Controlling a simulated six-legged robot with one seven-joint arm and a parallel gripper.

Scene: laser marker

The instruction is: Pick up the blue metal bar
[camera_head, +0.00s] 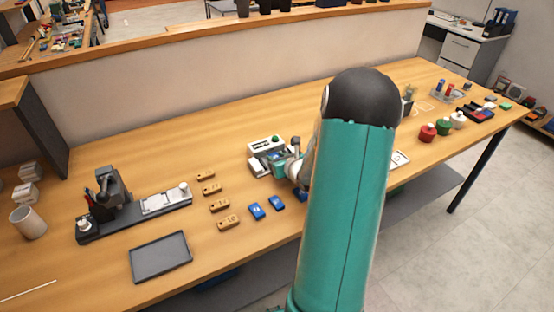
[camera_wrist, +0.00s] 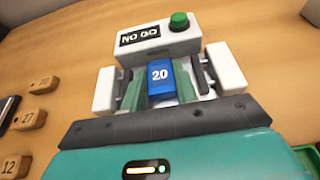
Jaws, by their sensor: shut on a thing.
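In the wrist view, a blue metal bar (camera_wrist: 160,73) marked 20 sits between the fingers of my gripper (camera_wrist: 161,84), which is shut on it. The bar is just in front of a white gauge box (camera_wrist: 157,38) with a NO GO display and a green button. White blocks flank my fingers on both sides. Whether the bar touches the gauge cannot be told. In the head view, the gauge (camera_head: 267,146) stands mid-table and my arm hides most of my gripper and the held bar.
Several numbered wooden blocks (camera_head: 219,204) lie left of the blue bars. A dark grey tray (camera_head: 160,257) is near the front edge, and a dark machine with a long base (camera_head: 133,214) stands at left. Red (camera_head: 427,132) and green (camera_head: 443,126) containers stand at right.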

